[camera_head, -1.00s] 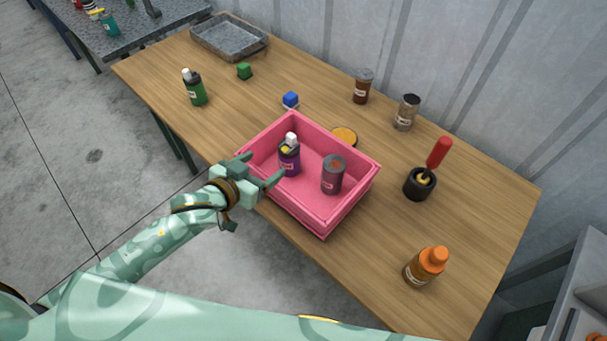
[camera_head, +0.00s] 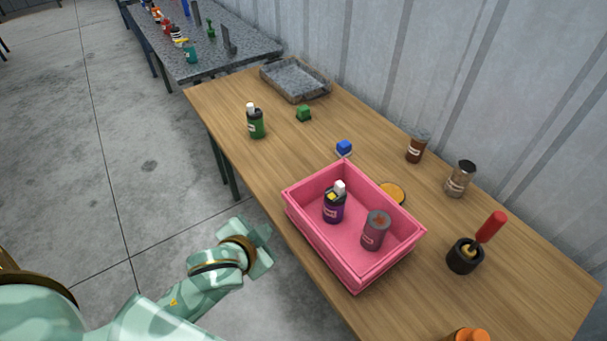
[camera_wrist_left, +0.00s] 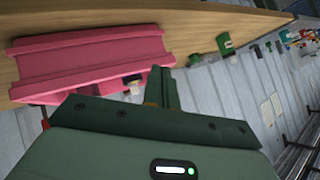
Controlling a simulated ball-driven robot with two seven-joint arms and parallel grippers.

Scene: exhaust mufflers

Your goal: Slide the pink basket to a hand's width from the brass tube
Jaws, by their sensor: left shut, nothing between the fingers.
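The pink basket (camera_head: 352,268) stands upright near the table's front edge in the head view, holding a purple bottle (camera_head: 334,206) and a grey-red can (camera_head: 375,230). In the left wrist view the pink basket (camera_wrist_left: 90,60) shows from its side. My left gripper (camera_head: 264,246) is off the table's front edge, left of the basket and apart from it. Its fingers (camera_wrist_left: 168,88) are shut and empty. I cannot surely pick out the brass tube; a round gold-coloured thing (camera_head: 391,193) sits just behind the basket, partly hidden by it. My right gripper is not in view.
A black pot with a red-handled tool (camera_head: 465,256) is to the right.

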